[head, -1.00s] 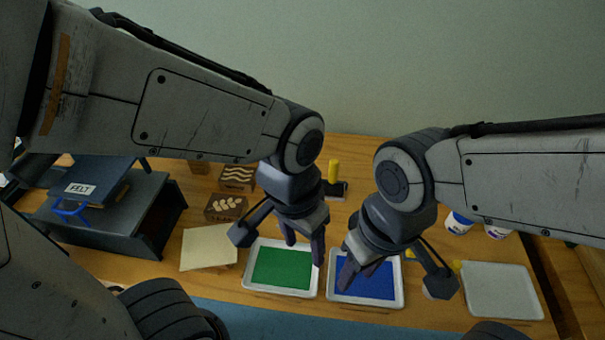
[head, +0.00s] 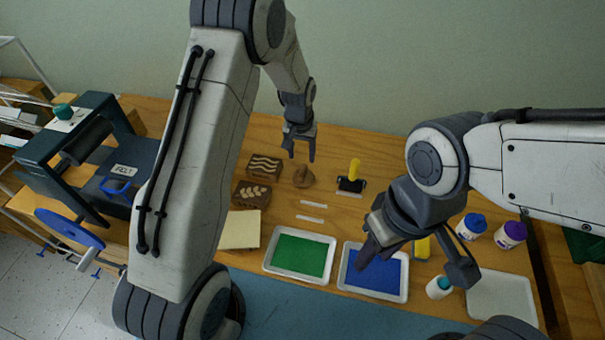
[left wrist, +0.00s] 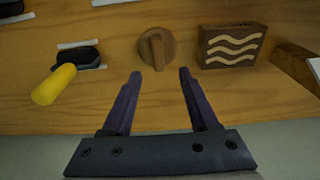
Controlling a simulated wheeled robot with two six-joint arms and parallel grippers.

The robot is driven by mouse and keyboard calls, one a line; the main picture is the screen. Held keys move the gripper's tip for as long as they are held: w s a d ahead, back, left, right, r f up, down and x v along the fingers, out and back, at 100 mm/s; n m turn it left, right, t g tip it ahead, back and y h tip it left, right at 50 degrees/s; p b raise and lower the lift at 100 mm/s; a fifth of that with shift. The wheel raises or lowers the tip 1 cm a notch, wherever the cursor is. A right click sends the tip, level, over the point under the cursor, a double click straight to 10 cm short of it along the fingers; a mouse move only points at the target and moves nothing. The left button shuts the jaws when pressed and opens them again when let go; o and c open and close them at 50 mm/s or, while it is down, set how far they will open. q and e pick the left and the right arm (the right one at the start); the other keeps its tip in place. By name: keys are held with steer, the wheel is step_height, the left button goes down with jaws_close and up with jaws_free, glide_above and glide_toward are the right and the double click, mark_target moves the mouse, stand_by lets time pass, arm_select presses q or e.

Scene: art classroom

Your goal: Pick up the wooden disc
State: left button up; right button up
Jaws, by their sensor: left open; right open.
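The wooden disc (head: 303,176) is a small round brown piece with a raised grip bar across its top. It lies on the wooden table (head: 345,218) between the carved blocks and the yellow-handled roller. My left gripper (head: 301,157) is open and empty, just behind the disc in the head view. In the left wrist view the disc (left wrist: 156,47) sits ahead of and between the open fingertips (left wrist: 160,73), with no finger touching it. My right gripper (head: 368,250) is open above the blue tray, with nothing seen between its fingers.
A wave-pattern block (head: 264,167) stands close beside the disc, with a leaf-pattern block (head: 251,194) in front of it. The roller (head: 352,182) is on the other side. Green (head: 277,238) and blue (head: 347,262) paint trays lie in front. A press (head: 75,150) stands at left.

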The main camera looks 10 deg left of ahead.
mark_target(303, 170)
arm_select(q)
step_height(303, 170, down, 3)
steer(key=shift+w+r, duration=0.1)
steer(key=shift+w, duration=0.05)
step_height(303, 170, down, 4)
steer(key=shift+d+f+p, duration=0.1)
steer(key=shift+d+p, duration=0.05)
steer(key=shift+p, duration=0.95)
steer(key=shift+w+f, duration=0.1)
steer(key=shift+f, duration=0.45)
jaws_close()
